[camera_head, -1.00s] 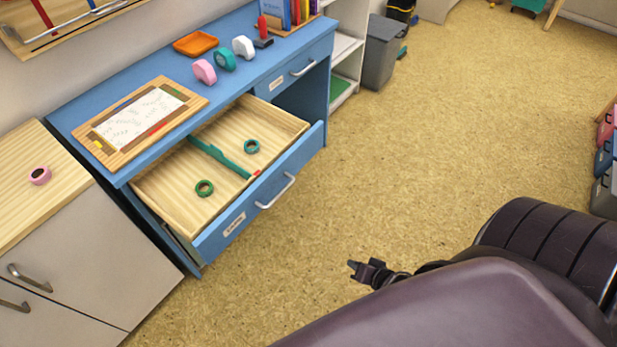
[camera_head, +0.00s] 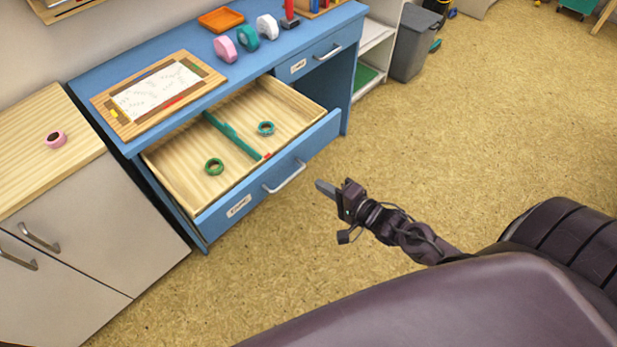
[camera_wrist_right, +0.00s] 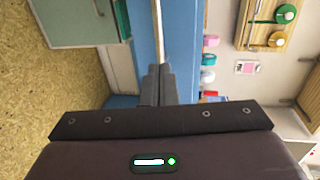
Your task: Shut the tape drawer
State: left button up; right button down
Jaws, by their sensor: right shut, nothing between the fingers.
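The tape drawer (camera_head: 240,205) of the blue desk is pulled out, with a labelled blue front and a silver bar handle (camera_head: 285,178). Inside lie a green tape roll (camera_head: 214,166) and a teal tape roll (camera_head: 266,128), with a teal divider (camera_head: 232,135) between them. My right gripper (camera_head: 322,188) is shut and empty, in front of the drawer's right part, a little right of the handle and apart from it in the picture. In the right wrist view its closed fingers (camera_wrist_right: 158,84) point toward the blue desk. My left gripper is not in view.
A second drawer (camera_head: 305,62) is closed. A cabinet (camera_head: 60,235) stands left, a grey bin (camera_head: 415,45) behind right. The floor before the desk is clear.

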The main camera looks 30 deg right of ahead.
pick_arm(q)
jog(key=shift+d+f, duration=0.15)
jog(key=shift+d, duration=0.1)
pick_arm(e)
jog(key=shift+x, duration=2.9)
